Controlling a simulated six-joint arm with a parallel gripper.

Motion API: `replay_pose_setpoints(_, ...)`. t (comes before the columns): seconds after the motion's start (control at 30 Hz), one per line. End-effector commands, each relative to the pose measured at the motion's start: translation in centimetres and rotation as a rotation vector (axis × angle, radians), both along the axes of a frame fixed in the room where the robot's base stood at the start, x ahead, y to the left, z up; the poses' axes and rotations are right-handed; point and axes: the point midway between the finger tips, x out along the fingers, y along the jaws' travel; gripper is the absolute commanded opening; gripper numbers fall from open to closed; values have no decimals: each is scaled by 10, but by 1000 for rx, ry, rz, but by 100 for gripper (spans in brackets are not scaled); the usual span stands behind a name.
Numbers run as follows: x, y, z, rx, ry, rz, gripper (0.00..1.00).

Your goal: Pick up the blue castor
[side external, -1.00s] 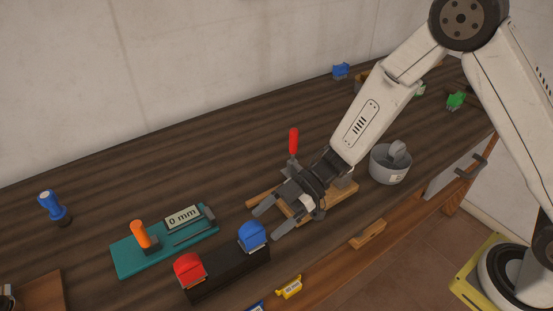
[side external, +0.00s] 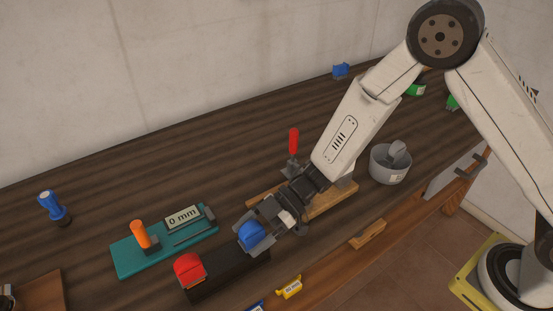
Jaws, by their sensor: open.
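The blue castor (side external: 250,235) sits at the right end of a black holder (side external: 228,277) near the front edge of the bench. A red castor (side external: 188,268) sits at the holder's left end. My gripper (side external: 252,231) is open, with its fingers on either side of the blue castor. I cannot tell whether the fingers touch it. Part of the blue castor's right side is hidden by the gripper.
A teal base (side external: 130,260) with an orange-handled part and a 0 mm display lies left of the holder. A red-handled clamp (side external: 294,142) stands by a wooden board (side external: 333,202) behind my gripper. A grey pot (side external: 388,170) stands right.

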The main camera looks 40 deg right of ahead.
Motion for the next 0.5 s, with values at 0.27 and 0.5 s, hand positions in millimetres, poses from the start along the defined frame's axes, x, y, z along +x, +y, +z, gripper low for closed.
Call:
replay_pose_setpoints(0.27, 0, 0, 0, 0, 0, 0, 14)
replay_pose_setpoints(0.5, 0, 0, 0, 1, 0, 0, 0)
